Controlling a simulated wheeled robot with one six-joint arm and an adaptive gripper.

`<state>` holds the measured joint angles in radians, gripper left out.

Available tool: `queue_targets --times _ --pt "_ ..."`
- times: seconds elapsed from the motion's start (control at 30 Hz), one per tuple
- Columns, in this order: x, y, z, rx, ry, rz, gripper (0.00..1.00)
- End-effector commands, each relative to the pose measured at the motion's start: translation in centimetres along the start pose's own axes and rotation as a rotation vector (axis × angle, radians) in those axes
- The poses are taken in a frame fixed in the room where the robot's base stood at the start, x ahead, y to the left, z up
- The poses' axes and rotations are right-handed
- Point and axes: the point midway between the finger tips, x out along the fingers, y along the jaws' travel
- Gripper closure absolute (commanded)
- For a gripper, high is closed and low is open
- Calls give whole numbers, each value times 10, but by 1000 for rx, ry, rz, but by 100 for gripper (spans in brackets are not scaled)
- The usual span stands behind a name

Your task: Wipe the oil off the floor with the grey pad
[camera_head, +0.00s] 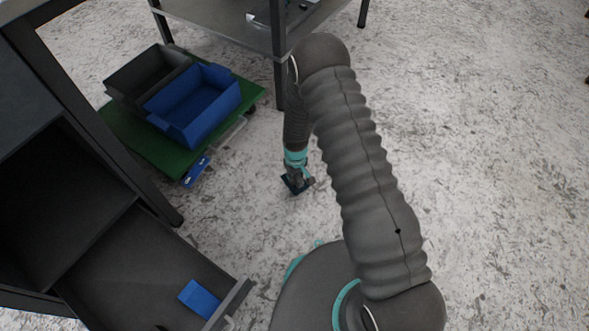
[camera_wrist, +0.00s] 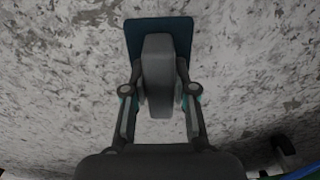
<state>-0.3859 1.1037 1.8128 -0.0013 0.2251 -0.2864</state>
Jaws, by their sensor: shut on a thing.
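My gripper (camera_head: 298,178) reaches down near the floor, in the middle of the head view. In the wrist view my gripper (camera_wrist: 159,92) is shut on the pad (camera_wrist: 157,60), with one finger on each side. The pad has a grey block-like grip and a flat dark blue-teal plate. The plate's dark edge (camera_head: 291,187) also shows in the head view. The pad is on or just above the floor (camera_head: 240,215); I cannot tell if it touches. I cannot make out any oil on the speckled pale floor; my arm and the pad hide part of it.
A green low platform (camera_head: 125,125) at left holds a blue bin (camera_head: 222,93) and a dark grey bin (camera_head: 128,75). An open drawer (camera_head: 120,275) at lower left holds a blue item (camera_head: 199,298). A table leg (camera_head: 280,85) stands behind my gripper. Floor at right is clear.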

Motion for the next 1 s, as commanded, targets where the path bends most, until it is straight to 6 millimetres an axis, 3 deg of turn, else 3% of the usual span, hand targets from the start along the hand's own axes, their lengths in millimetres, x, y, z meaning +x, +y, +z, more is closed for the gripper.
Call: queue_targets --times 0.33,0.8,0.93,1.0 --pt "-33 -1 -1 -1 1 0 100" --pt "-39 1 0 3 1 0 100" --pt "-55 15 3 50 3 1 100" --pt "-73 31 8 104 5 2 100"
